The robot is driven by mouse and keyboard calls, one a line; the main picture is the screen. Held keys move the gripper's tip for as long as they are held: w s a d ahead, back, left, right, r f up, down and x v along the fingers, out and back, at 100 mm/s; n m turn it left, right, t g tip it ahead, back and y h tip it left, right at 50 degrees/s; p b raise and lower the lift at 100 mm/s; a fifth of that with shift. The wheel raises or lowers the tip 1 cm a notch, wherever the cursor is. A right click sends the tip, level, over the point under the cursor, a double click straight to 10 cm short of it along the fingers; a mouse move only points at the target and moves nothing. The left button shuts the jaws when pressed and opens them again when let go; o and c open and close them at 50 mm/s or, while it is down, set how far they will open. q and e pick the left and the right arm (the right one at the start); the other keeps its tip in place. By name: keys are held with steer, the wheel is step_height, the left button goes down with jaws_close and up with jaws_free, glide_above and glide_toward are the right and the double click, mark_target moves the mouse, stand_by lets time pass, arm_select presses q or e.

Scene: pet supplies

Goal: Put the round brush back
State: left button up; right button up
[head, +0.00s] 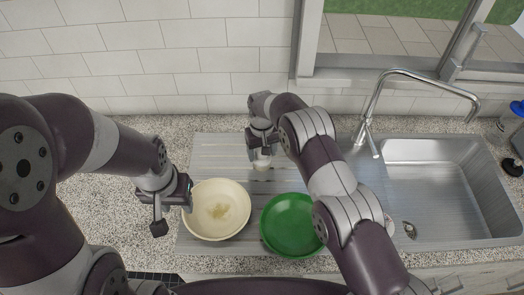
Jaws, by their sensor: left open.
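I cannot make out a round brush for certain. A small pale piece (262,163) shows just under my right gripper (262,152), over the ribbed drainer at the back. Whether it is part of a brush, and whether the jaws are shut on it, I cannot tell. My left gripper (173,213) is open and empty, just left of a cream bowl (218,233). The cream bowl holds a small yellowish-brown patch at its bottom. A green bowl (290,226) stands to its right, partly hidden by my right arm.
The steel drainer (215,150) joins a sink basin (440,190) at the right, with a tall tap (372,110) behind. A blue and white bottle (508,122) and a dark object (512,167) are at the right edge. Speckled counter (120,220) is free at the left.

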steer(key=shift+r, duration=0.4)
step_height(320, 180, up, 2)
steer(key=shift+r, duration=0.15)
step_height(320, 180, up, 9)
steer(key=p, duration=0.9)
steer(key=shift+r+p, duration=0.2)
steer(key=shift+p, duration=0.1)
